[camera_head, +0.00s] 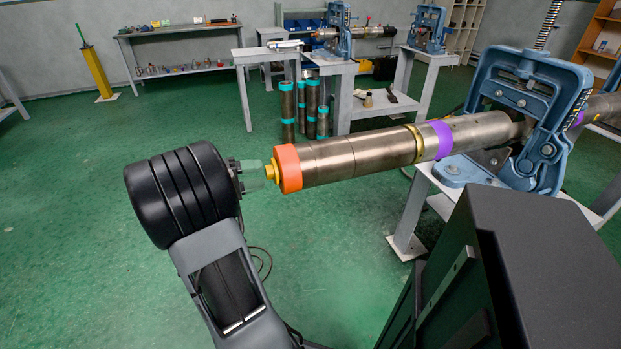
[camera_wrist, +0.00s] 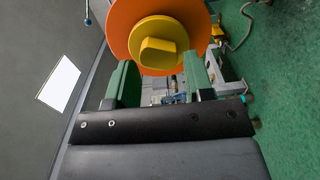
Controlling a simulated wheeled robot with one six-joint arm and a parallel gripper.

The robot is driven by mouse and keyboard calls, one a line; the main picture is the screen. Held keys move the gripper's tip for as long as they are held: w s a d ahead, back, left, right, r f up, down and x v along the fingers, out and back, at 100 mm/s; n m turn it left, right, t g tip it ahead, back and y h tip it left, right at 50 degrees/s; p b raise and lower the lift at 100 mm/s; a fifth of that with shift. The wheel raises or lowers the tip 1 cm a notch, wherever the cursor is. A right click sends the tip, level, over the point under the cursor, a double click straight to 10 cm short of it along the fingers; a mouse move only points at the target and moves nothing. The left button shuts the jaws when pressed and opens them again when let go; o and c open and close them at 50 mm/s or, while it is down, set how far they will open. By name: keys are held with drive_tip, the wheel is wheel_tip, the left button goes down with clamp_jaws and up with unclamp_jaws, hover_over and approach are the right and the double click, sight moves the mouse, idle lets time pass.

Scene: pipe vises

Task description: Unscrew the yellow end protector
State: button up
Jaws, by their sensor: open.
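The yellow end protector (camera_head: 271,172) sits at the left end of the pipe tool, against its orange end ring (camera_head: 288,168). In the wrist view the protector (camera_wrist: 160,45) is a round yellow disc with a raised block, in front of the orange disc (camera_wrist: 119,22). My gripper (camera_head: 262,172) is open, its green fingers right by the protector in the head view. In the wrist view the fingers (camera_wrist: 160,80) are spread wide, and the yellow block shows above the middle of the gap between them. I cannot tell whether the fingers touch it.
The metal pipe tool (camera_head: 350,155) with purple bands is held in a blue pipe vise (camera_head: 525,120) on a grey table (camera_head: 412,215). Dark pipes with teal bands (camera_head: 287,110) stand behind. The green floor (camera_head: 90,215) at left is clear.

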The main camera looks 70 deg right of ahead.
drive_tip(key=m+b, duration=1.5)
drive_tip(key=b, duration=0.6)
drive_tip(key=shift+r, duration=0.1)
drive_tip(key=m, duration=0.6)
drive_tip(key=shift+m, duration=0.3)
drive_tip(key=shift+s, duration=0.1)
drive_tip(key=shift+x, duration=1.05)
